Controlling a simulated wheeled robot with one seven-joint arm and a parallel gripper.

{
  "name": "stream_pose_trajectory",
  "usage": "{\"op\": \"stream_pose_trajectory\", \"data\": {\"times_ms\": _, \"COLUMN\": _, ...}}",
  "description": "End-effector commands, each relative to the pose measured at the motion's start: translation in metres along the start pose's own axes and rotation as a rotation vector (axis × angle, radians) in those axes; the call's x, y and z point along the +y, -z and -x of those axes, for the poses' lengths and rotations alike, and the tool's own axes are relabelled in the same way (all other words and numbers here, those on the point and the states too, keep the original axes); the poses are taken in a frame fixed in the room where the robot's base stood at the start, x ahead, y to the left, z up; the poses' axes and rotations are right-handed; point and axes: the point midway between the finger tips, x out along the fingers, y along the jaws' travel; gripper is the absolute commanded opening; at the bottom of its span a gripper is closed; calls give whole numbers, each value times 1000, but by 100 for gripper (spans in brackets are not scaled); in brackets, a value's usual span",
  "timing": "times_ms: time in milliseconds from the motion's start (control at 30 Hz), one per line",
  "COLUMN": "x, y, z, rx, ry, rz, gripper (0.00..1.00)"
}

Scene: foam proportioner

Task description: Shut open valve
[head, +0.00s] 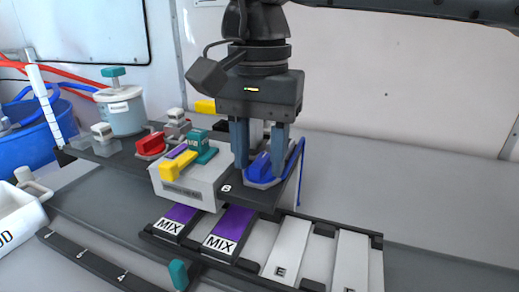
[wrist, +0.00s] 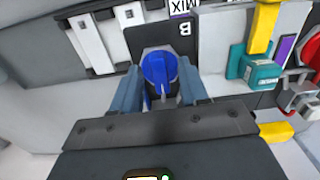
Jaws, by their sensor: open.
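A blue valve knob (head: 262,167) sits on the dark panel marked B, right of the white block. It also shows in the wrist view (wrist: 159,70), on a pale hexagonal base. My gripper (head: 260,172) points down over it with the fingers on either side of the knob. In the wrist view my gripper (wrist: 161,92) is open, with gaps between the fingers and the blue handle. A red valve (head: 151,144) stands further left on the rack. Whether each valve is open or shut is hard to tell.
A white block (head: 187,185) with yellow and teal handles stands just left of my gripper. Purple MIX tiles (head: 228,230) and white E tiles (head: 288,247) lie in front. The right side is clear.

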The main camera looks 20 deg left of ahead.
Motion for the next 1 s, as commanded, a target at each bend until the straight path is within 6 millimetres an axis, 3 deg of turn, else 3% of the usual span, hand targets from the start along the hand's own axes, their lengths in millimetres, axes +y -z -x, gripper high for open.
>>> {"op": "stream_pose_trajectory", "data": {"times_ms": 233, "x": 0, "y": 0, "z": 10, "rx": 1, "ry": -1, "rz": -1, "gripper": 44}}
{"op": "stream_pose_trajectory", "data": {"times_ms": 633, "x": 0, "y": 1, "z": 69, "rx": 2, "ry": -1, "rz": -1, "gripper": 44}}
{"op": "stream_pose_trajectory", "data": {"times_ms": 1000, "x": 0, "y": 0, "z": 78, "rx": -1, "ry": 0, "rz": 1, "gripper": 44}}
